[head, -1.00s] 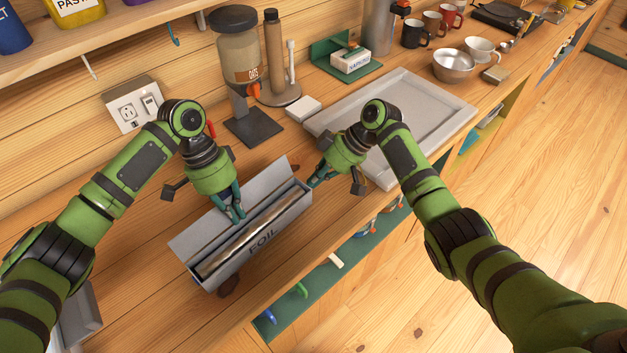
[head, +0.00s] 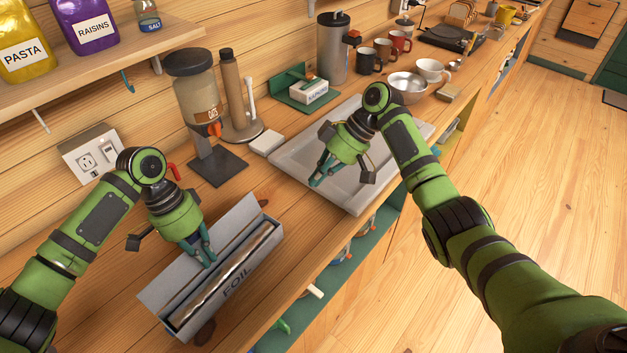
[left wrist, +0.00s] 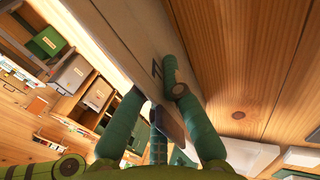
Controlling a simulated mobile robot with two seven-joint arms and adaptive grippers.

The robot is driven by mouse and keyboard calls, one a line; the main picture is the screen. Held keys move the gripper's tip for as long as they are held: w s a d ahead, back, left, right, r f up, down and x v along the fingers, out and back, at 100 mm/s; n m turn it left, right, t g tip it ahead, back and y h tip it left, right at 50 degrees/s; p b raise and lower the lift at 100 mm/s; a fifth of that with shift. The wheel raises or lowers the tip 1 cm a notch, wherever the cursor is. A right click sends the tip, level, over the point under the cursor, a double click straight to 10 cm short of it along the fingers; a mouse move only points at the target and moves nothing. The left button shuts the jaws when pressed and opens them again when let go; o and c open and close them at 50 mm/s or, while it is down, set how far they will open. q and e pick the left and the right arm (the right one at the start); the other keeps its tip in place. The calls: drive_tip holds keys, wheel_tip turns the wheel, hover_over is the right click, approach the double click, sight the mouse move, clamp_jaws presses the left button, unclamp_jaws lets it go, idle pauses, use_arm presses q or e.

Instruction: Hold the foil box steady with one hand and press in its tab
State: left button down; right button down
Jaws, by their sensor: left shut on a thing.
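The grey foil box (head: 257,272) lies on the wooden counter with its lid open. A shiny foil roll (head: 222,285) lies inside it, and FOIL is printed on its front wall. My left gripper (head: 205,254) reaches down at the back side of the box and is shut on its wall. In the left wrist view, a pale box panel (left wrist: 135,35) runs between the teal fingers. My right gripper (head: 322,178) is apart from the box, over the tray; its finger gap is too small to judge. I cannot make out the tab.
A grey tray (head: 290,158) lies right of the box, under my right gripper. A dispenser (head: 197,105) and a small white block (head: 267,142) stand behind the box. The counter's front edge runs close to the box.

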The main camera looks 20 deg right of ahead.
use_arm(q)
drive_tip(key=c, duration=1.3)
unclamp_jaws()
